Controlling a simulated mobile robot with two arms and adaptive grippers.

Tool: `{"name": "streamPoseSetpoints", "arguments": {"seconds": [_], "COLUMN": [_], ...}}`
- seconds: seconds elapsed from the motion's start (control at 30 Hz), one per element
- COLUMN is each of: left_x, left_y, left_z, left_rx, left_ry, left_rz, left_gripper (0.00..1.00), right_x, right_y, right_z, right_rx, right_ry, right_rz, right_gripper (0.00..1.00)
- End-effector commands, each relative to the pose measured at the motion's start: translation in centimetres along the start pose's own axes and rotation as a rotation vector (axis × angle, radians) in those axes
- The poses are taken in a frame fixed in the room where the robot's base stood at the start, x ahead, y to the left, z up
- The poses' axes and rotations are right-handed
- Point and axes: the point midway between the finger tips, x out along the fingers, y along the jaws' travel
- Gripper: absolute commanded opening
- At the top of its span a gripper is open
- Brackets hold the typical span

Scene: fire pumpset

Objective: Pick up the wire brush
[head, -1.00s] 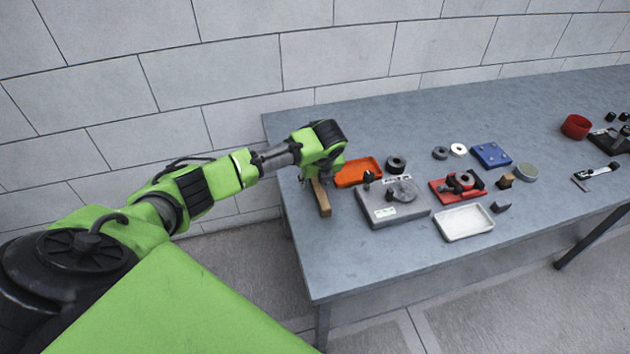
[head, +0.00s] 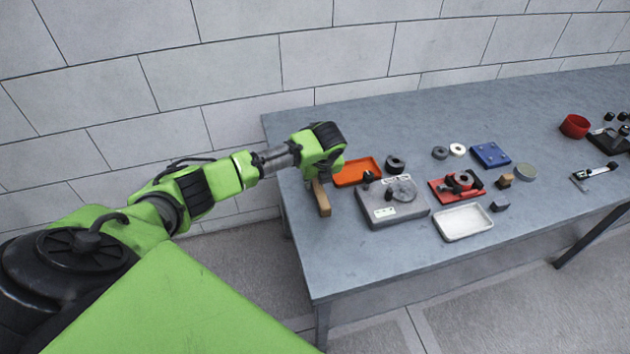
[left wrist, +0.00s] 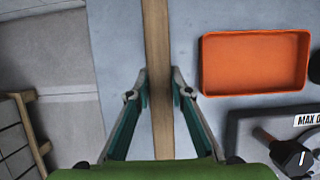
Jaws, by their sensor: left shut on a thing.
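The wire brush (head: 321,198) shows as a wooden strip at the left end of the grey table, below my left gripper (head: 319,178) in the head view. In the left wrist view the wooden strip (left wrist: 156,50) runs top to bottom between the two fingers of my left gripper (left wrist: 159,88). The fingers are shut on it from both sides. The bristles are hidden in both views. I cannot tell whether the brush touches the table. My right gripper is not in view.
An orange tray (head: 357,179) lies just right of the brush, and it also shows in the left wrist view (left wrist: 255,90). A grey scale-like box (head: 378,219), a red fixture (head: 440,196) and a white tray (head: 464,234) stand further right. The table's front left is clear.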

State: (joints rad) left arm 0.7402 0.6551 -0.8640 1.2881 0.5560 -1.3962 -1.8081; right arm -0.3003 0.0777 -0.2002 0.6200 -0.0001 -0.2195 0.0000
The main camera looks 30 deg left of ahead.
Motion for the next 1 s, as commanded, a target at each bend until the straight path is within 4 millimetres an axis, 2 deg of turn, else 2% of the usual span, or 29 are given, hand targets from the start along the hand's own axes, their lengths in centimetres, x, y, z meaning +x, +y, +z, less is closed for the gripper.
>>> {"name": "streamPoseSetpoints", "arguments": {"seconds": [0.13, 0.3, 0.53, 0.6, 0.8, 1.0], "left_x": [-0.3, -3.4, -10.4, -11.9, -15.3, -17.1], "left_y": [0.0, -0.1, -1.5, -2.0, -3.1, -3.6], "left_z": [0.2, 1.5, -0.8, -2.2, -5.3, -7.0], "left_rx": [0.0, -0.001, 0.003, 0.005, 0.002, 0.0], "left_ry": [0.0, -0.004, -0.003, 0.0, 0.0, 0.001], "left_rz": [0.0, -0.004, -0.008, -0.006, -0.006, -0.001], "left_gripper": [0.0, 0.0, 0.0, 0.0, 0.0, 0.0], "right_x": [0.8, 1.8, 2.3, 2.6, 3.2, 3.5], "right_y": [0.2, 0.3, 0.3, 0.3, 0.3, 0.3], "right_z": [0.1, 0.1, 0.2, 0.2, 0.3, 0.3], "right_rx": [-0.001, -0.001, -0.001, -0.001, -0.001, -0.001], "right_ry": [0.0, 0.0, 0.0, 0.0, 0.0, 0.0], "right_rz": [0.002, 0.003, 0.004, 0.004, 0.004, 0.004], "right_gripper": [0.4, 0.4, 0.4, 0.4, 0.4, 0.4]}}
